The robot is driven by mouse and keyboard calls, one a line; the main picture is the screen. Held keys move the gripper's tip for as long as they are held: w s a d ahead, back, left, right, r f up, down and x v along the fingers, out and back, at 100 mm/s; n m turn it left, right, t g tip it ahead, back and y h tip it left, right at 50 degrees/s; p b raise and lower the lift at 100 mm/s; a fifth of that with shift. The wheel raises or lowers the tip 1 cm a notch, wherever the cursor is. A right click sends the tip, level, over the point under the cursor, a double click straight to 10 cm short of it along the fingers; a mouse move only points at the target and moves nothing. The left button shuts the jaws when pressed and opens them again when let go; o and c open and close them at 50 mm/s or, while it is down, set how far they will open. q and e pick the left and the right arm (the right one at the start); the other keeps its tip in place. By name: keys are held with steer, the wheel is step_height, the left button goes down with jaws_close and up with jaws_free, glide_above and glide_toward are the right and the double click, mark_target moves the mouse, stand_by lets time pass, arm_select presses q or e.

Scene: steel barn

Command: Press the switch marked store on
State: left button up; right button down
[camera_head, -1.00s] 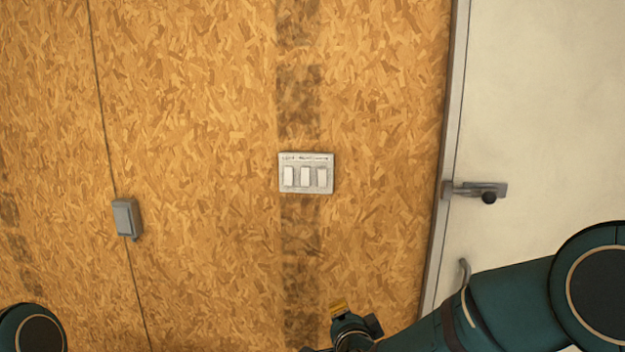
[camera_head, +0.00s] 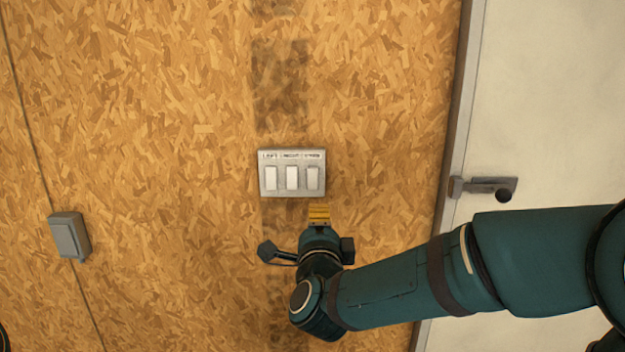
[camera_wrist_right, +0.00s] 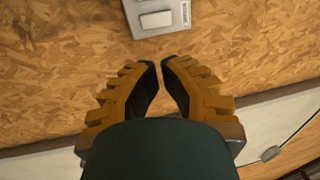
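A grey switch plate (camera_head: 292,194) with three white rockers side by side is on the wooden wall. Small labels stand above the rockers, too small to read surely; the right one may say store. The right rocker (camera_head: 313,178) is nearest my right gripper (camera_head: 319,207). That gripper's yellow fingertips are just below the plate's right end, and I cannot tell how far they are from the wall. In the right wrist view the fingertips (camera_wrist_right: 159,62) nearly meet, with nothing between them. The plate (camera_wrist_right: 185,16) is cut off at the top there. My left gripper is out of view.
A grey box (camera_head: 69,236) with a cable is on the wall at the left. A pale door (camera_head: 545,110) with a dark lever handle (camera_head: 492,188) is at the right, and my right arm crosses in front of its lower part. The wall around the plate is clear.

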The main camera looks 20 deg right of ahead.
mark_target(318, 175)
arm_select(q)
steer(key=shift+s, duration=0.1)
arm_select(e)
steer(key=shift+s, duration=0.1)
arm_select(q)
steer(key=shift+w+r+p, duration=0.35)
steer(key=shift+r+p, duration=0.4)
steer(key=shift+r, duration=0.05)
arm_select(e)
steer(key=x, duration=1.4)
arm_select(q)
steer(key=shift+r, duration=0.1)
arm_select(e)
steer(key=shift+r, duration=0.1)
